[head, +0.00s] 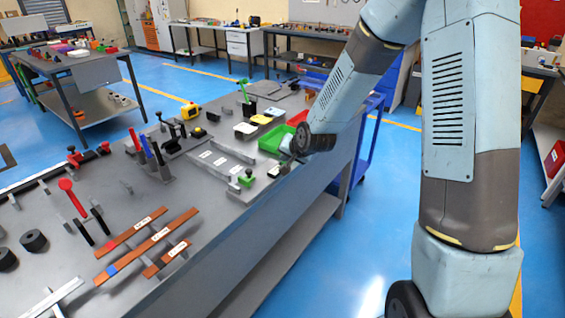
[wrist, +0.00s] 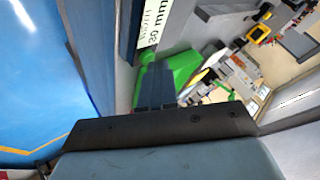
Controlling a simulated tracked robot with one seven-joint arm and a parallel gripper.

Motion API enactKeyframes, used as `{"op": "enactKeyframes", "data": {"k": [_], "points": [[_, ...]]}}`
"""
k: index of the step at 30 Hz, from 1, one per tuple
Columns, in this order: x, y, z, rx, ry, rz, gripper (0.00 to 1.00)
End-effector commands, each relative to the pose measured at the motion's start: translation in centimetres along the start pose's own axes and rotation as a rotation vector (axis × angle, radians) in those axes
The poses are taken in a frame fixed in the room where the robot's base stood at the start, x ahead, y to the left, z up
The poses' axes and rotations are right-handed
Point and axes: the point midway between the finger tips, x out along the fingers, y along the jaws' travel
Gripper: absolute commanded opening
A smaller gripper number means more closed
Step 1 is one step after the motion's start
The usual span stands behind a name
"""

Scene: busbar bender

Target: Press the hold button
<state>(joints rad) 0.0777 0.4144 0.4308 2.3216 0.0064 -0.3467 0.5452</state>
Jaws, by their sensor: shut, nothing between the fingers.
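No button marked "hold" can be read in either view. A small green block (head: 246,179) sits on a grey base near the right edge of the workbench in the head view; I cannot tell whether it is a button. My gripper (head: 288,161) is above the bench's right edge, right of that block and close to the green tray (head: 268,142). In the wrist view my gripper's dark fingers (wrist: 154,86) are together and empty, pointing toward a green surface (wrist: 181,67). I cannot tell whether they touch it. A label reading "30 mm" (wrist: 153,23) is beside it.
The grey workbench (head: 110,196) carries copper bars (head: 150,240), a red-knobbed lever (head: 72,196), upright handles (head: 150,152) and a grey plate with white labels (head: 215,160). A red tray (head: 297,118) is behind the green one. Blue floor (head: 375,215) is free to the right.

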Motion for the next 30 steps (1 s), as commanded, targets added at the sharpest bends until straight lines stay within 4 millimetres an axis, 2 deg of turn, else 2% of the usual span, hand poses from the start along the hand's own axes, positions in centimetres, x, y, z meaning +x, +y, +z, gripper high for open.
{"op": "enactKeyframes", "data": {"k": [10, 22, 30], "points": [[-1.1, -0.7, -0.8, 0.000, 0.001, 0.000, 0.00], [-1.3, -0.9, -0.9, 0.000, 0.000, 0.000, 0.00], [-2.7, -2.0, -2.0, 0.000, 0.002, -0.001, 0.00]]}}
